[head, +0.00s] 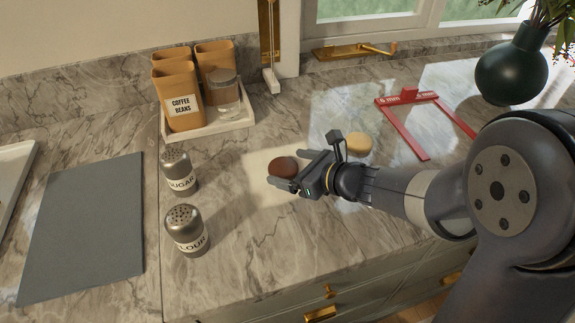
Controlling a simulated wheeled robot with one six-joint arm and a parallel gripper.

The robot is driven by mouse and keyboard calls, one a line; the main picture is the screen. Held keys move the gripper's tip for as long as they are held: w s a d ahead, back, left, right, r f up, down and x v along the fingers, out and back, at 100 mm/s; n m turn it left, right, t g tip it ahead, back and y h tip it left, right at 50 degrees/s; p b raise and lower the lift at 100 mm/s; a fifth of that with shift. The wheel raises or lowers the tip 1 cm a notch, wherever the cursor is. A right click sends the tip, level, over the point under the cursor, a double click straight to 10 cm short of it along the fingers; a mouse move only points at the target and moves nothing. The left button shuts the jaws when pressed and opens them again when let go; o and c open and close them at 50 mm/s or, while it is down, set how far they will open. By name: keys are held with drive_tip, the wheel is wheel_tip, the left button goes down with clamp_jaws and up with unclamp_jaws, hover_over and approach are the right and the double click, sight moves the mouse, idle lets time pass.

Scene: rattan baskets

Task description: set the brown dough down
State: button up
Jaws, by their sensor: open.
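The brown dough (283,166) is a small round reddish-brown lump over the middle of the marble counter. My gripper (284,178) is at the dough from the right, with its fingers open and the dough at their tips. The near finger covers the dough's lower edge. I cannot tell whether the dough touches the counter or either finger. A pale tan dough (358,145) lies on the counter just beyond my wrist, partly hidden by it.
Shakers marked sugar (179,172) and flour (187,231) stand to the left. A tray (210,125) with canisters and a glass jar is behind. A grey board (85,225) lies far left, a red frame (411,97) back right, and a dark vase (514,68) beyond. Counter front is clear.

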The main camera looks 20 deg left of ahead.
drive_tip(key=v, duration=1)
drive_tip(key=shift+d+r, duration=0.1)
drive_tip(key=shift+d, duration=0.1)
